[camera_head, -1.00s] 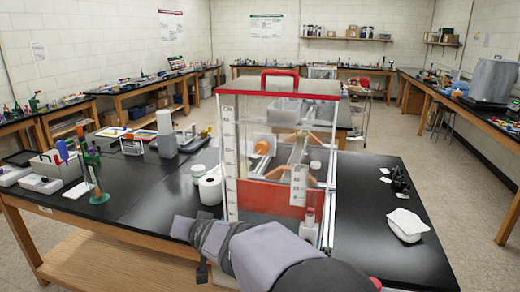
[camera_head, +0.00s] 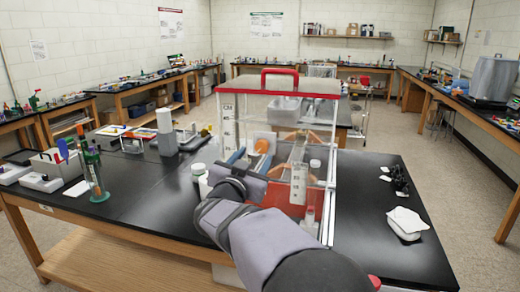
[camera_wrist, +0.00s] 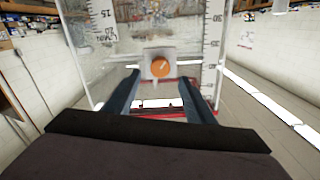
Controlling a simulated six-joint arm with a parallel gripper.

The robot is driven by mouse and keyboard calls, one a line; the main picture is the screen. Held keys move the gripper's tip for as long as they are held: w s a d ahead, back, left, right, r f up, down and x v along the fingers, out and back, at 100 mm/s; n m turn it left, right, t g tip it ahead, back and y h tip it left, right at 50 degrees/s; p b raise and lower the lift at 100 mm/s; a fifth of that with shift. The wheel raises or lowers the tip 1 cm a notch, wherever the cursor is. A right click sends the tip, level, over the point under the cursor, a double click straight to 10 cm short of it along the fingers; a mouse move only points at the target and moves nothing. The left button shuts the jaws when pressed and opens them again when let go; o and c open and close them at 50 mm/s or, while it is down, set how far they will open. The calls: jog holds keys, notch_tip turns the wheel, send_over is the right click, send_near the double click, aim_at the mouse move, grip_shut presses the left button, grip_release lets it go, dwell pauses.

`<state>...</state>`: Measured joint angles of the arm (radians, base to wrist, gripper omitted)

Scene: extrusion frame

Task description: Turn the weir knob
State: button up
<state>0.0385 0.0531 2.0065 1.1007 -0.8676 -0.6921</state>
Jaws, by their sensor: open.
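The orange weir knob (camera_head: 262,146) is mounted on a pale plate inside the clear framed tank (camera_head: 333,170). In the wrist view the knob (camera_wrist: 160,67) faces me, with a pale mark on its face. My gripper (camera_head: 250,160) points at the tank, its two blue-grey fingers apart. In the wrist view my gripper (camera_wrist: 153,82) has its fingers on either side of the line to the knob, tips just below it. It holds nothing. I cannot tell exactly how far the tips are from the knob.
The tank has a red top handle (camera_head: 280,73) and upright scales, with one scale (camera_head: 228,125) left of my gripper.

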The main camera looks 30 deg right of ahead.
aim_at(261, 148)
jog(key=shift+p+x, duration=1.05)
jog(key=shift+x, duration=2.15)
jog(key=shift+c, duration=0.7)
jog(key=shift+f, duration=0.1)
jog(key=c, duration=0.9)
